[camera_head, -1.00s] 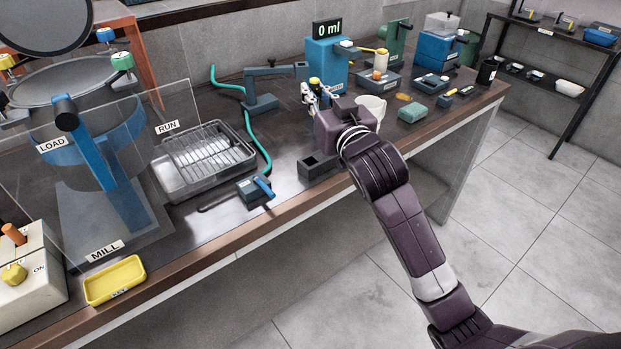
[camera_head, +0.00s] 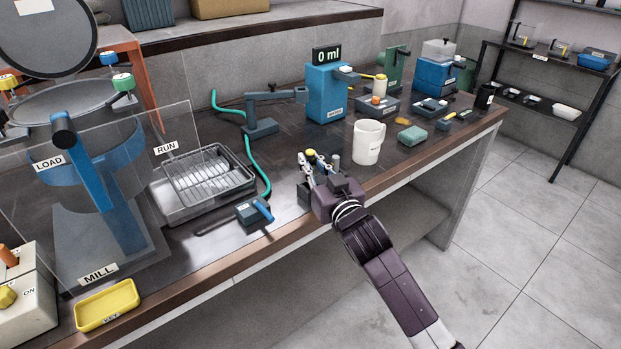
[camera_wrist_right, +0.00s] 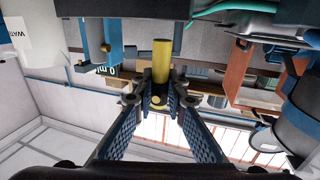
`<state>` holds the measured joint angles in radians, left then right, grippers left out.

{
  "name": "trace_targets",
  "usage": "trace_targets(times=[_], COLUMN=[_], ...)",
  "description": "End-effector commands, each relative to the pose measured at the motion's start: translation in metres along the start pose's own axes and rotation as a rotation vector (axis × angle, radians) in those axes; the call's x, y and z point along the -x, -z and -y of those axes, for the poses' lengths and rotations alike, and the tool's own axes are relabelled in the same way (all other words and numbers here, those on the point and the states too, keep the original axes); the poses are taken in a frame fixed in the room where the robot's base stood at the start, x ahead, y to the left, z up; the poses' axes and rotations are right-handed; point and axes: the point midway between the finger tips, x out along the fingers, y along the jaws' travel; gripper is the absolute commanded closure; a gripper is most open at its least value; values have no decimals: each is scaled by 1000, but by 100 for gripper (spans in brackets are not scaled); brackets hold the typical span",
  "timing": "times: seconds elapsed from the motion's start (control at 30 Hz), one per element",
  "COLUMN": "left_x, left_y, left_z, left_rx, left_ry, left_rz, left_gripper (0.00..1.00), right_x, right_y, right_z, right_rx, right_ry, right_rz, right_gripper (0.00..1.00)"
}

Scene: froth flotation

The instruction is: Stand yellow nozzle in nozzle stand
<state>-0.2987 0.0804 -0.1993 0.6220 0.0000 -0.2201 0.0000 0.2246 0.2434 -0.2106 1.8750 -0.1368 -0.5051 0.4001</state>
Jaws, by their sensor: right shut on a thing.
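My right gripper (camera_head: 314,166) is shut on the yellow nozzle (camera_head: 311,154), near the front edge of the bench. In the right wrist view, the nozzle (camera_wrist_right: 162,62) is a yellow cylinder between the fingertips (camera_wrist_right: 160,98). The nozzle stand, a small dark box (camera_head: 304,194), is at the gripper, mostly hidden behind the gripper and wrist. I cannot tell whether the nozzle touches it or is inside it. My left gripper is not in view.
A white mug (camera_head: 367,143) stands right of the gripper. A small dark block with a blue handle (camera_head: 254,211) and a wire rack on a tray (camera_head: 205,181) lie left. A blue water dispenser (camera_head: 325,93) stands behind. The bench front edge (camera_head: 285,238) is close.

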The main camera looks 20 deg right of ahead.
Motion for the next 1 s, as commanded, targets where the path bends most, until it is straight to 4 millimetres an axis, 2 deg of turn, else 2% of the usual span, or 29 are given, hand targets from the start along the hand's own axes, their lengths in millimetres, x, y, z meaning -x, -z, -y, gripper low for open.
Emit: trace_targets(times=[0.33, 0.77, 0.8, 0.93, 1.0], left_x=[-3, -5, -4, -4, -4], left_y=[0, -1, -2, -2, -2], left_z=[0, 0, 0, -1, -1], left_rx=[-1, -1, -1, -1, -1], left_ry=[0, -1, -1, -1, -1], left_rz=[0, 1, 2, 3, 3], left_gripper=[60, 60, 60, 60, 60], right_x=[0, 0, 0, 0, 0], right_y=[-44, -50, -49, -49, -49], right_z=[0, 0, 0, 0, 0], right_rx=[-1, -1, -1, -1, -1], right_ry=[-1, 0, 0, 0, 0], right_rz=[2, -1, -1, -1, -1], right_gripper=[100, 100, 84, 70, 70])
